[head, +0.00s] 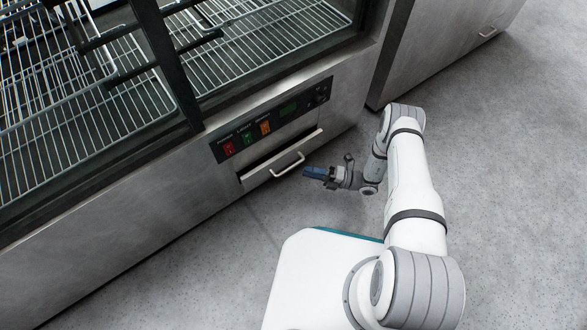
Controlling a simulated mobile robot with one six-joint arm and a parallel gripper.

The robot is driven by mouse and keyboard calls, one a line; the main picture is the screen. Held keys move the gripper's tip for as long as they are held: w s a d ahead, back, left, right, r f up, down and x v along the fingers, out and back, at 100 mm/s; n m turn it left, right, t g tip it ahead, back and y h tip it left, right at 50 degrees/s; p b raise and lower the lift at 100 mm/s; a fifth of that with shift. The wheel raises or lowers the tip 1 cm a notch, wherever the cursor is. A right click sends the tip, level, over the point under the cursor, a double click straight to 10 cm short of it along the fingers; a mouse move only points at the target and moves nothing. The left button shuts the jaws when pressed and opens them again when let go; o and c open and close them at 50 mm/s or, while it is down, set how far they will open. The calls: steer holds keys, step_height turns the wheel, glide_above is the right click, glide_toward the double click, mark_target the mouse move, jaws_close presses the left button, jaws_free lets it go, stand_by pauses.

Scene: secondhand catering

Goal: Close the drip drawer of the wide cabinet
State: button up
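The wide cabinet (150,205) is a steel-fronted display unit filling the left of the head view. Its drip drawer (262,172) sits low in the front, under the control panel. The drawer's front stands out a little from the cabinet face, with a dark gap along its top edge. A pale bar handle (289,166) is fixed to the drawer front. Whether the fingers are open or shut is too small to tell.
The control panel (290,108) carries red, green and orange switches and a display. Wire racks (85,115) fill the cabinet above. A second steel cabinet (445,45) stands at the upper right. The grey speckled floor (510,170) is clear on the right.

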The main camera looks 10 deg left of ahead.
mark_target(290, 168)
steer(key=a, duration=0.2)
steer(key=a+b, duration=0.1)
steer(key=a, duration=0.2)
steer(key=a+r, duration=0.1)
steer(key=a, duration=0.1)
steer(key=shift+s+a+b, duration=0.2)
steer(key=shift+s+b, duration=0.15)
steer(key=shift+c, duration=0.5)
jaws_close()
